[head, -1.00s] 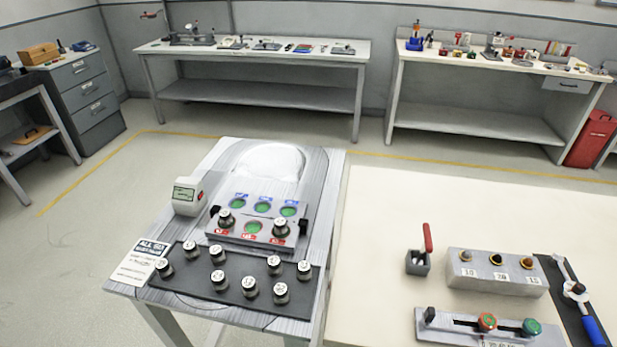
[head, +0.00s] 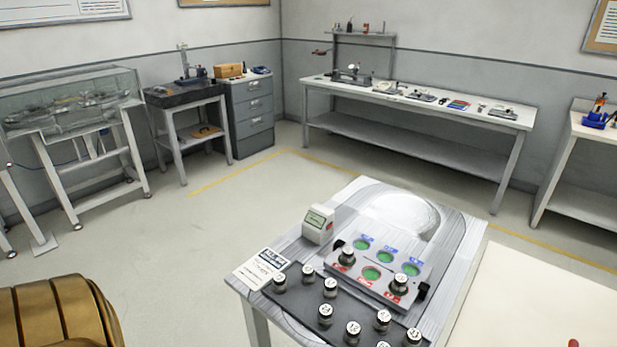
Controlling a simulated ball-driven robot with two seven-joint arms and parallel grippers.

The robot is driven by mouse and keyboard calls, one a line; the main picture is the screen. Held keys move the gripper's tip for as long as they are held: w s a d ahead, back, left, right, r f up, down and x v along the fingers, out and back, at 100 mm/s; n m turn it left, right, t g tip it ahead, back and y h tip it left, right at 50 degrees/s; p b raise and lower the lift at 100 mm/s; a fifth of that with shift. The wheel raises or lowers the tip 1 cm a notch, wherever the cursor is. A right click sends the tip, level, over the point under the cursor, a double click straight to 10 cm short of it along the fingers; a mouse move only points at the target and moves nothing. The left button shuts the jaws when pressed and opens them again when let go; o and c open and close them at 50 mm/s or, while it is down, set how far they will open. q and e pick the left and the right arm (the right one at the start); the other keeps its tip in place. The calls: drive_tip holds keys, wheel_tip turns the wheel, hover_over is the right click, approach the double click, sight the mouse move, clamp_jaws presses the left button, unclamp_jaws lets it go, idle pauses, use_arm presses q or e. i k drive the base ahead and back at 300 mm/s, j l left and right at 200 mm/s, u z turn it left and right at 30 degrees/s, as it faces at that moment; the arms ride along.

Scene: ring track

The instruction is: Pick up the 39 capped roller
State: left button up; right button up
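Several metal rollers with white numbered caps stand upright on a dark mat (head: 300,297) at the front of a grey table in the head view. The cap numbers are too small to read surely, so I cannot tell which one is the 39 capped roller. Some front rollers are cut by the lower frame edge. Neither of my grippers is in view.
A small white device with a screen (head: 318,224) and a printed card (head: 261,268) lie on the same table. A cream tabletop (head: 530,300) adjoins at right. Benches (head: 420,105) and a drawer cabinet (head: 251,110) stand along the walls. Open floor lies to the left (head: 180,240).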

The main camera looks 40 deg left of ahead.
sight(279, 280)
drive_tip(key=u, duration=1.45)
